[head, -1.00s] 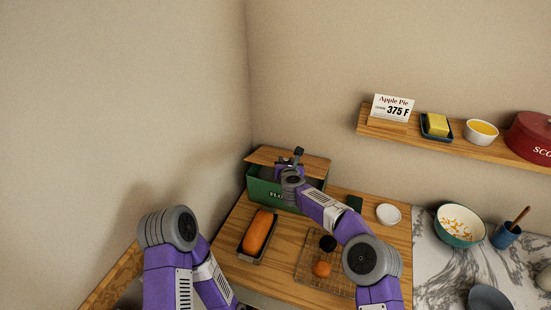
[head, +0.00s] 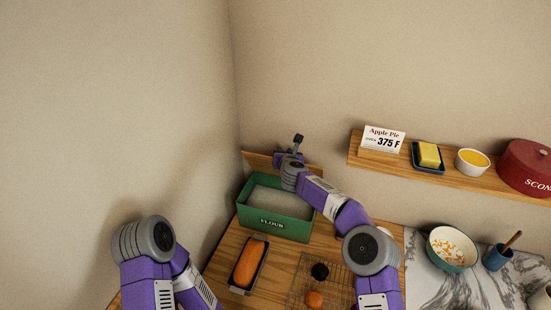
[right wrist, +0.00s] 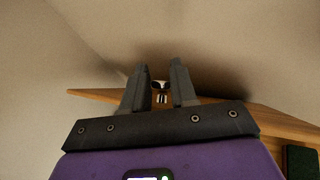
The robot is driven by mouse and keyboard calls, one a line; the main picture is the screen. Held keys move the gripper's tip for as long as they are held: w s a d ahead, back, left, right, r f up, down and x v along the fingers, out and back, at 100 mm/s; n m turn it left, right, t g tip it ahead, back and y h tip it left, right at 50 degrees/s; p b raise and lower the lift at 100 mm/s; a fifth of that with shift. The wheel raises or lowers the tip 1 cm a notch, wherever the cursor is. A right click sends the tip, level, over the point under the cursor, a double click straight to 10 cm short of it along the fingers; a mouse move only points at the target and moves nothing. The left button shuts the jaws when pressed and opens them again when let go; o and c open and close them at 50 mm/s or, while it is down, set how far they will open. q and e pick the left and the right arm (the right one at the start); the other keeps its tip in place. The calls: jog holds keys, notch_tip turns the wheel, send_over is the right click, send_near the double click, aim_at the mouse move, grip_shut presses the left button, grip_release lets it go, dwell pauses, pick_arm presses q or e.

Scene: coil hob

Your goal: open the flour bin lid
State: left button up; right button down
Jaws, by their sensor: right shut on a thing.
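The flour bin (head: 274,225) is a green box labelled FLOUR on the wooden counter, in the head view. Its top is open and pale flour (head: 280,201) shows inside. The wooden lid (head: 258,160) is tilted up at the bin's back edge, partly hidden behind my right arm. My right gripper (head: 290,158) is at the lid, above the bin's back. In the right wrist view its two dark fingers stand on either side of a small shiny lid handle (right wrist: 161,90), with the lid's wood (right wrist: 95,95) behind. My left arm shows at lower left; its gripper is out of view.
A loaf in a dark tin (head: 247,264) stands in front of the bin. A wire rack (head: 330,284) with a dark and an orange round item is to its right. A wall shelf (head: 455,178) runs at right. Walls close in behind and left.

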jog(key=shift+w+d, duration=0.35)
jog(key=shift+w, duration=0.1)
jog(key=c, duration=1.7)
grip_release()
jog(key=shift+a+f, duration=0.15)
jog(key=shift+a, duration=0.05)
jog(key=o, duration=0.5)
jog(key=shift+s+d, duration=0.15)
jog(key=shift+s, duration=0.05)
jog(key=shift+c, duration=0.2)
jog(key=shift+o, duration=2)
jog(key=shift+a+f, duration=0.1)
jog(key=shift+a, duration=0.1)
jog(key=shift+d, duration=0.1)
